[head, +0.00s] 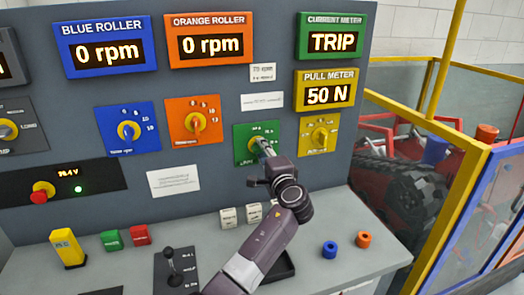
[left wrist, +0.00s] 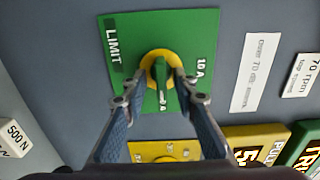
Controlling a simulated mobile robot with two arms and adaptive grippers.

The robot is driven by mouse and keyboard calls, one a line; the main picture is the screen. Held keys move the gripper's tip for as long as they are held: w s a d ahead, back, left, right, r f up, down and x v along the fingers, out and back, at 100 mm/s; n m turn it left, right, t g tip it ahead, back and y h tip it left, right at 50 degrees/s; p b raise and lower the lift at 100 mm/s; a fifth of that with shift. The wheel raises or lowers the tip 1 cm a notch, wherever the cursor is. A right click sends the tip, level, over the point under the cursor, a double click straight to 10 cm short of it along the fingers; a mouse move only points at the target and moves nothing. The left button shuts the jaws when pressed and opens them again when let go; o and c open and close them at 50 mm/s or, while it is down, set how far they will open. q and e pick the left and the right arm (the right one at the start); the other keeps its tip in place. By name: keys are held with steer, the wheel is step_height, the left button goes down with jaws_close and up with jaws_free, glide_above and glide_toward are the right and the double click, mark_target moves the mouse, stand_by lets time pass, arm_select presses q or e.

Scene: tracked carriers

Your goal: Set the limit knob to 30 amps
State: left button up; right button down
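The limit knob (head: 253,143) is a green panel with a yellow ring and a green handle, low on the console's right half. In the left wrist view the limit knob (left wrist: 161,70) shows "LIMIT" and "10 A" labels, and its handle points toward the bottom of the picture. My left gripper (head: 264,148) is at the knob. In the left wrist view its two fingertips (left wrist: 162,80) straddle the handle, with a small gap seeming to show on each side. The other scale marks are hidden or too small to read. My right gripper is not in view.
The current meter (head: 331,40) reads TRIP and the pull meter (head: 325,92) reads 50 N. A yellow knob (head: 319,135) and an orange knob (head: 194,121) flank the limit knob. A joystick (head: 172,262) and small blocks stand on the shelf below. A yellow-framed barrier (head: 455,190) is at right.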

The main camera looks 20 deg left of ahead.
arm_select(q)
steer(key=shift+s, duration=0.1)
steer(key=v, duration=1.2)
